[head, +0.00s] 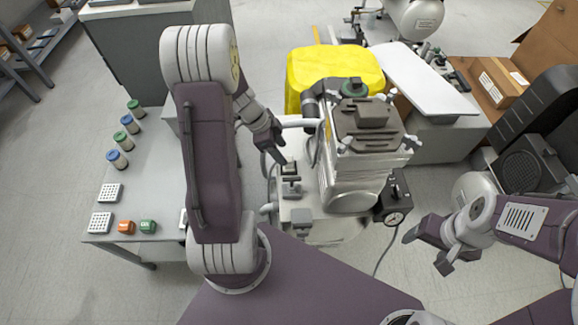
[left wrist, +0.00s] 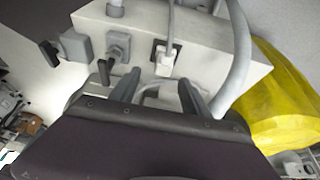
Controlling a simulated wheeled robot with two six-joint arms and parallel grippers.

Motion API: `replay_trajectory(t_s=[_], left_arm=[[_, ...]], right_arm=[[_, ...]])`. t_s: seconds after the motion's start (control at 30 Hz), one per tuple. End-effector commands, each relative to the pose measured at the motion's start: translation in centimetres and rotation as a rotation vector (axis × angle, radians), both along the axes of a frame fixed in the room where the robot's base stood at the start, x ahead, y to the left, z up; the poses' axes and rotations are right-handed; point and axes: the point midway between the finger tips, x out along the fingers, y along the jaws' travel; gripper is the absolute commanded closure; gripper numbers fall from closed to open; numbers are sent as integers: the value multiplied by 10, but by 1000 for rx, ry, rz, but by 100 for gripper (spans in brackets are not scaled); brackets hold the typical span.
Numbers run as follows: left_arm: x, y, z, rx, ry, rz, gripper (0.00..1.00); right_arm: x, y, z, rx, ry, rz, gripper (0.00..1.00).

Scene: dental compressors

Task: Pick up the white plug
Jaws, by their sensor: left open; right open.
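A white plug (left wrist: 165,58) sits in a dark socket on the light grey box (left wrist: 220,62) in the left wrist view, with a pale cord running up from it. My left gripper (left wrist: 160,86) is open and empty, its two fingers pointing at the box on either side of the plug's line, apart from the plug. In the head view my left gripper (head: 275,148) is beside the compressor (head: 352,160); I cannot make out the plug there. My right gripper (head: 428,255) is open and empty over the floor at the right.
Grey switches or connectors (left wrist: 117,46) and a thick grey hose (left wrist: 239,60) flank the plug. A yellow cover (head: 330,70) lies behind the compressor. A table (head: 150,185) with jars and small blocks stands left.

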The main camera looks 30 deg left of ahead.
Motion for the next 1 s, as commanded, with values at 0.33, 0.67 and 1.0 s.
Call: replay_trajectory(t_s=[0.33, 0.67, 1.0], left_arm=[[8, -9, -34, -2, 2, -3, 45], [19, -19, -64, 2, 1, 0, 45], [19, -19, -63, 0, 1, 0, 100]], right_arm=[[0, 0, -21, 0, 0, 0, 29], [0, 0, -35, 0, 1, 0, 29], [0, 0, -35, 0, 0, 0, 29]])
